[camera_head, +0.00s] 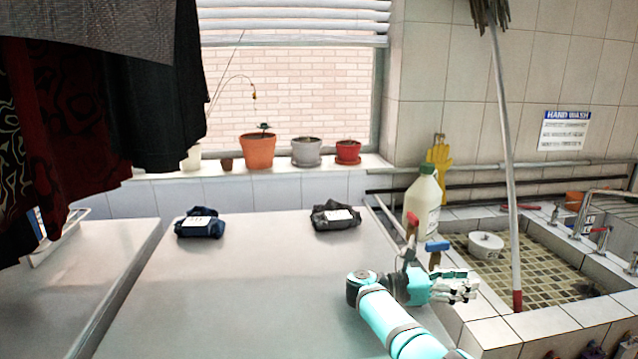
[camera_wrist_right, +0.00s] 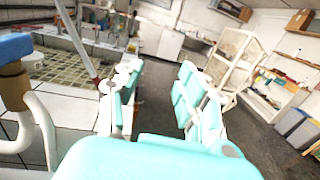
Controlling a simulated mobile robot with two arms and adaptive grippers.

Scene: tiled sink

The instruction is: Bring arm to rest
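My right gripper (camera_head: 466,287) is at the right end of the grey table, by the tiled sink edge. In the right wrist view the right gripper (camera_wrist_right: 155,108) has its two fingers spread apart with nothing between them. My right arm comes in from the bottom of the head view. My left gripper does not show in either view.
A table (camera_head: 235,290) carries two dark folded bundles, one left (camera_head: 201,222) and one right (camera_head: 335,216). A white bottle (camera_head: 422,205) and a blue-handled tap (camera_head: 437,248) stand close behind the right gripper. A mop (camera_head: 507,150) leans over the sink.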

